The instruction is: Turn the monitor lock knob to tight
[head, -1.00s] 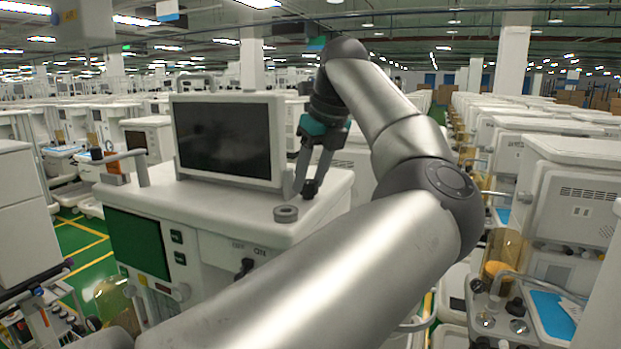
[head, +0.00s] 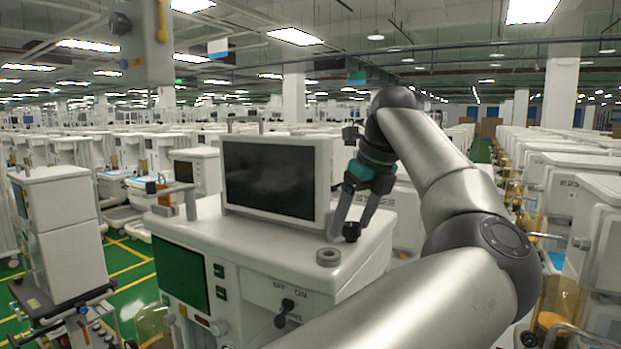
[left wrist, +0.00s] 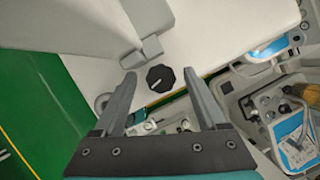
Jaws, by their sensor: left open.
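The monitor lock knob (head: 351,231) is a small dark knob on the white cart top, just right of the monitor (head: 268,178). In the left wrist view the knob (left wrist: 160,78) is black with a scalloped rim, and its white pointer line slants toward the lower left. My left gripper (head: 348,226) points down at the knob with its fingers apart. In the left wrist view my left gripper (left wrist: 160,76) has one fingertip on each side of the knob, with gaps visible. I cannot tell its exact height over the knob. My right gripper is out of view.
A grey ring-shaped piece (head: 328,257) lies on the cart top (head: 375,235) left of the knob. An OFF/ON switch (head: 285,306) is on the cart front. The monitor's grey bracket (left wrist: 151,46) is close to the knob. Other carts stand around.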

